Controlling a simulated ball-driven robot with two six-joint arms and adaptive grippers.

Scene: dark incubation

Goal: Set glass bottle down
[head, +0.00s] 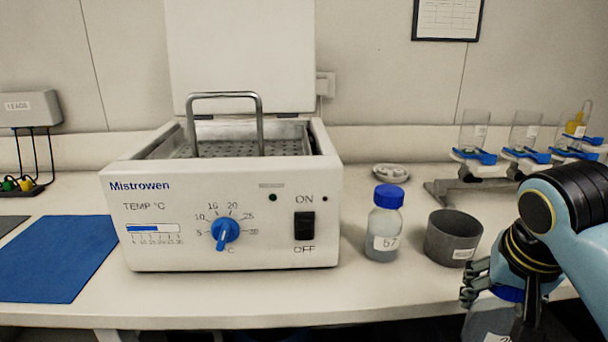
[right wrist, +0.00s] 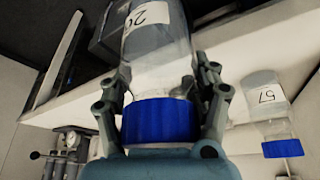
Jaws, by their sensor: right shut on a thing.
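My right gripper (head: 492,290) is shut on a clear glass bottle (head: 484,323) with a blue cap, at the lower right of the head view. The fingers close around the bottle just below its cap. In the right wrist view the held bottle (right wrist: 158,55) has a white label, only partly readable, starting with 2. In the head view it is in front of the bench (head: 260,305), and its lower part is cut off. A second blue-capped bottle (head: 382,228), labelled 57, stands upright on the bench; it also shows in the right wrist view (right wrist: 265,97). My left gripper is out of view.
A grey cup (head: 453,238) stands right of bottle 57. An open Mistrowen water bath (head: 130,225) with a wire handle fills the centre-left. A small dish (head: 391,171) and a rack with clear tubes (head: 480,165) stand behind. A blue mat (head: 55,260) lies left.

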